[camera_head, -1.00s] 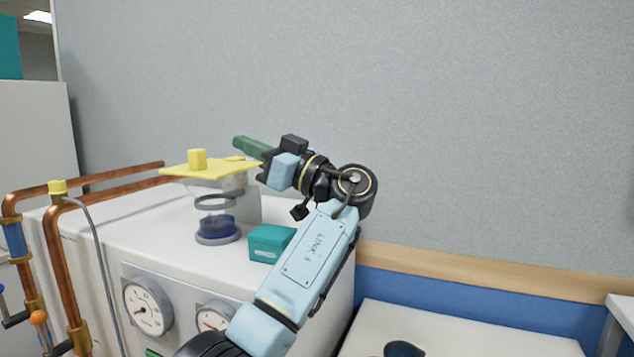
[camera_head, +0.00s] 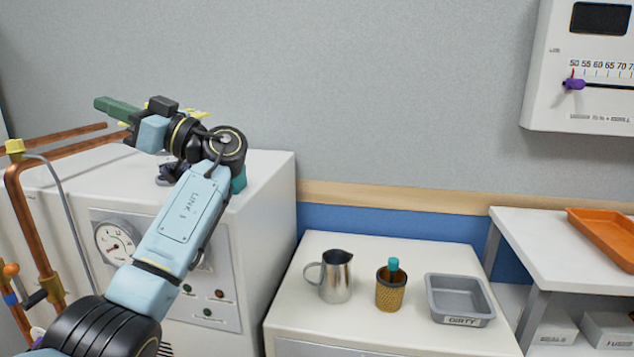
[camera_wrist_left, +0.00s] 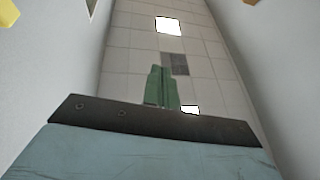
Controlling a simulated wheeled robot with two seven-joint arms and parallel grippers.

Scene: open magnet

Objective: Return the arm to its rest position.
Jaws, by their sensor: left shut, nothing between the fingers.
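My left arm comes in from the lower left in the head view. My left gripper (camera_head: 104,106) is raised above the white cabinet (camera_head: 265,195), with its green fingers pointing left. The fingers are together and empty. In the left wrist view the green fingers (camera_wrist_left: 161,88) point up toward the tiled ceiling, with nothing between them. My right gripper is not in view.
Copper pipes (camera_head: 45,240) stand at the left, near the arm. A metal jug (camera_head: 336,276), a brown cup (camera_head: 390,292) and a grey tray (camera_head: 434,310) are on the lower white table. An orange tray (camera_head: 600,245) lies on the right shelf. A wall gauge hangs upper right.

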